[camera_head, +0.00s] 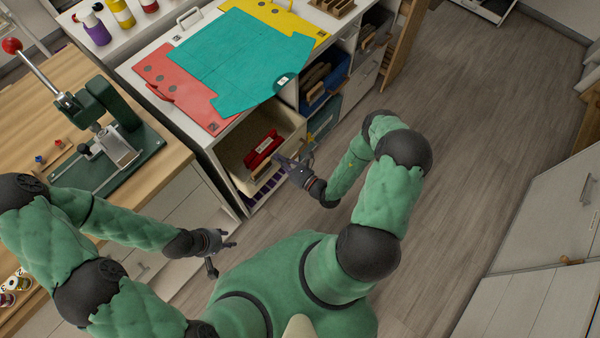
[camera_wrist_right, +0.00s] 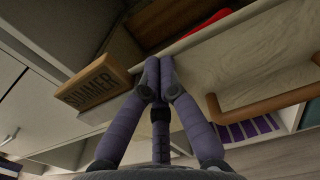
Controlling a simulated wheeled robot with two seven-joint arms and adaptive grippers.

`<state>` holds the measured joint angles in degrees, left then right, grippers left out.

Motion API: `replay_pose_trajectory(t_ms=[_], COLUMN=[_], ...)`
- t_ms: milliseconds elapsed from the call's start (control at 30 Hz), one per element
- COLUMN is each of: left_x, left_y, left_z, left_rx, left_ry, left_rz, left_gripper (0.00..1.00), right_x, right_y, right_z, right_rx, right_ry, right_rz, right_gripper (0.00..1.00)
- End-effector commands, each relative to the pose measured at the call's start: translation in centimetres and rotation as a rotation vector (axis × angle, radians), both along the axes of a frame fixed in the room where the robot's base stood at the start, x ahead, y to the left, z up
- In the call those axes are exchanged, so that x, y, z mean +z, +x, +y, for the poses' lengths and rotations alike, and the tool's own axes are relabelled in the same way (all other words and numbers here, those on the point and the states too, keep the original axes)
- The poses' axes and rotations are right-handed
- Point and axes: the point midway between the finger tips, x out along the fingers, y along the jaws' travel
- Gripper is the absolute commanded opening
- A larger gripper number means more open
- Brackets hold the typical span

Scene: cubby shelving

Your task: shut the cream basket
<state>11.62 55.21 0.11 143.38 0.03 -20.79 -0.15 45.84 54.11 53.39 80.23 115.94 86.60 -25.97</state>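The cream basket (camera_head: 289,124) is pulled partway out of the shelf unit below the worktop, its open top showing. A red item with a pale label (camera_head: 262,149) lies inside it. In the right wrist view the basket's pale front (camera_wrist_right: 240,68) carries a curved wooden handle (camera_wrist_right: 262,104). My right gripper (camera_head: 284,161) is at the basket's front, right of the handle in the head view; its fingertips (camera_wrist_right: 160,68) are together at the front's upper edge. Contact is unclear. My left gripper (camera_head: 226,252) is away from the basket, fingers apart and empty.
A wooden block marked SUMMER (camera_wrist_right: 98,84) is close left of my right fingers in the wrist view. A blue bin (camera_head: 325,88) sits in the neighbouring cubby. Teal board (camera_head: 240,58) and red board (camera_head: 180,85) lie on the worktop above. The floor (camera_head: 470,130) at right is clear.

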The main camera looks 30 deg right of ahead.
Motion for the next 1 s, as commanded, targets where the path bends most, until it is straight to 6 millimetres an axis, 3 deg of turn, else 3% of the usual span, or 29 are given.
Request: replay_pose_trajectory(t_ms=[200,400,1000], left_x=[0.0,-0.1,-0.2], left_y=[-0.1,-0.1,-0.1], left_z=[0.0,0.0,0.0], left_rx=[-0.001,-0.001,-0.001], left_ry=[-0.001,-0.001,0.000], left_rz=[0.003,0.003,0.002], left_gripper=[0.40,0.40,0.40], right_x=[0.0,0.0,0.1], right_y=[3.9,6.1,7.3], right_z=[1.5,2.3,2.5], right_rx=[0.004,0.001,0.002], right_ry=[-0.001,0.000,-0.003], right_rz=[-0.003,-0.002,-0.005], right_gripper=[0.00,0.00,0.00])
